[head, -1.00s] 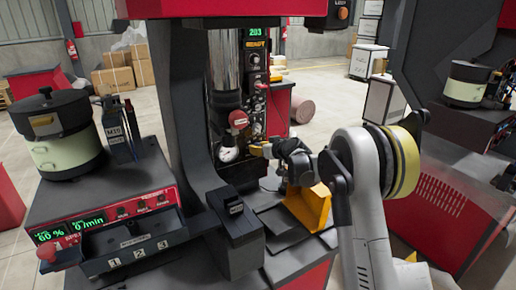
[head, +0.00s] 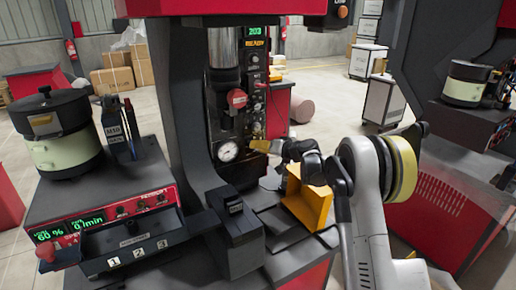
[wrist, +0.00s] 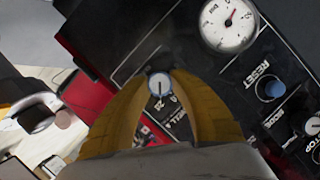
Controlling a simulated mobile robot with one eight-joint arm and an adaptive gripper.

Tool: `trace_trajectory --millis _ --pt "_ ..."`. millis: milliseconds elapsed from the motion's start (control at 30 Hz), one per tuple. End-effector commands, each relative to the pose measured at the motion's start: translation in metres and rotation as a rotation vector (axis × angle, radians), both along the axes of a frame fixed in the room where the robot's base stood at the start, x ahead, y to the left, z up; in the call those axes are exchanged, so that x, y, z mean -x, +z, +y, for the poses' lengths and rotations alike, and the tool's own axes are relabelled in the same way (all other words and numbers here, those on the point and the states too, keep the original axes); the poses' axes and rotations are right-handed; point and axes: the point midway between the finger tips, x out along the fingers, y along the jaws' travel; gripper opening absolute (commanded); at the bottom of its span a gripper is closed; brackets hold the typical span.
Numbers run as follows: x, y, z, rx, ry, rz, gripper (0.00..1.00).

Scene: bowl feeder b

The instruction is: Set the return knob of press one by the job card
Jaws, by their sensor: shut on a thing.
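My gripper (wrist: 160,88) is shut on a small round knob (wrist: 160,84) with a pale face and a dark pointer line, on the black press panel. In the wrist view the pointer runs roughly up and down the picture. Small lettering below the knob is partly covered by my fingers, so I cannot tell which label belongs to it. In the head view my gripper (head: 262,146) is against the panel, just right of the round pressure gauge (head: 228,151); the knob is hidden there. The press display (head: 256,31) shows 203 with READY lit below it. No job card is readable.
A blue button (wrist: 270,88) marked RESET is right of my fingers. A red-headed part (head: 237,98) sits on the press ram.

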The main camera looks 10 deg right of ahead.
Motion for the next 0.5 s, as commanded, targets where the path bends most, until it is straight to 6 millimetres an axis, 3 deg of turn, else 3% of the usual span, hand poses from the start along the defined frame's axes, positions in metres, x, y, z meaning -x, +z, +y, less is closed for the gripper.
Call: trace_trajectory --millis 467,500 --pt "0.0002 -0.0005 0.0004 -0.012 0.001 0.005 0.0" --pt "0.0002 -0.0005 0.0004 -0.012 0.001 0.005 0.39"
